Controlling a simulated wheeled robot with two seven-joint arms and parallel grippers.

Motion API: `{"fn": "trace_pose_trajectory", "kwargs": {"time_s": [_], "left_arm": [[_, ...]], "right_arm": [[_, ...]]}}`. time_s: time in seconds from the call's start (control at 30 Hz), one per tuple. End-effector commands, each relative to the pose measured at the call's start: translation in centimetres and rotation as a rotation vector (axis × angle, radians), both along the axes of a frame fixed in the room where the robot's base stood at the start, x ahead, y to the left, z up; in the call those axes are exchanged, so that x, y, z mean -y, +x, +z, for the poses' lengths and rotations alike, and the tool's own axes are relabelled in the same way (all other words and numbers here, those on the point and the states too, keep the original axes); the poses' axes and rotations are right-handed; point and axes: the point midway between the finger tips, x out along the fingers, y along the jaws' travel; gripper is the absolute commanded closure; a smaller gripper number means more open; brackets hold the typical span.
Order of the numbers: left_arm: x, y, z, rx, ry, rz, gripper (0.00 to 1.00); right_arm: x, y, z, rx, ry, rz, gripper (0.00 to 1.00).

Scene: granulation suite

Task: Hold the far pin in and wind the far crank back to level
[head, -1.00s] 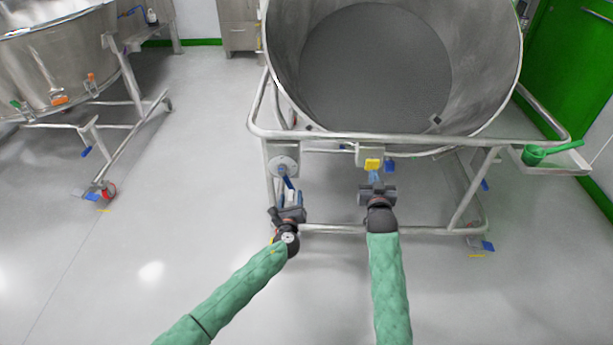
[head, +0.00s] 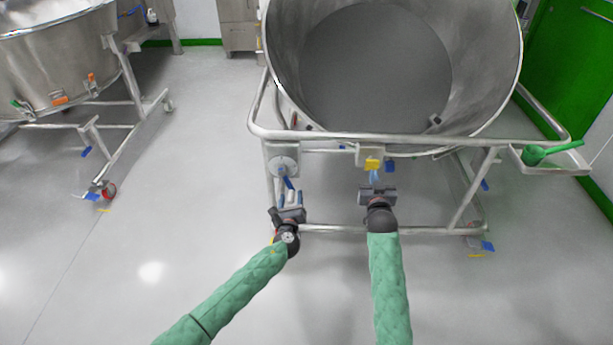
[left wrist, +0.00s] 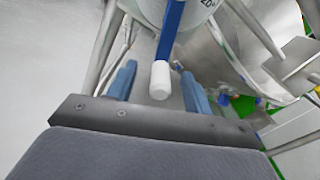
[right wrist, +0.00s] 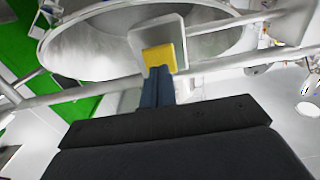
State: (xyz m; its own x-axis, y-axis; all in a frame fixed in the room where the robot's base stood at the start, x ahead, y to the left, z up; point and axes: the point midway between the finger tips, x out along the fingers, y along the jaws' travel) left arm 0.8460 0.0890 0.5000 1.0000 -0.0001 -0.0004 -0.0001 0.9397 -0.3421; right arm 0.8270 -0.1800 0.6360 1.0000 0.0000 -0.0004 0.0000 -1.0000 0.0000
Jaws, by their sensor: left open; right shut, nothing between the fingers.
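The large steel bowl (head: 478,100) hangs tipped toward me in a tubular frame. The crank has a round dial (head: 284,163) on the frame's left front post and a blue arm with a white grip (left wrist: 160,82), which hangs downward. My left gripper (head: 289,197) is open, with one blue finger on each side of the white grip in the left wrist view; I cannot tell whether they touch it. The yellow pin (head: 373,164) sticks out of a block on the front rail. My right gripper (right wrist: 158,72) is shut and empty, its fingertips at the pin's face, seemingly touching.
The frame's top rail (head: 330,134) runs just above both grippers, and a lower rail (head: 430,231) crosses behind my wrists. A green scoop (head: 536,154) lies in a side tray at right. Another steel vessel (head: 60,60) stands at left. The floor between is clear.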

Motion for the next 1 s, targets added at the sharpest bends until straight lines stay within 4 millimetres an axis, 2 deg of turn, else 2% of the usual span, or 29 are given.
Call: {"fn": "trace_pose_trajectory", "kwargs": {"time_s": [0.27, 1.0], "left_arm": [[0.0, 0.0, 0.0, 0.000, 0.000, 0.000, 0.49], [0.0, 0.0, 0.0, 0.000, 0.000, 0.000, 0.49]], "right_arm": [[0.0, 0.2, 0.0, 0.000, 0.000, 0.000, 1.00], [0.0, 2.5, 0.0, 0.000, 0.000, 0.000, 1.00]]}}
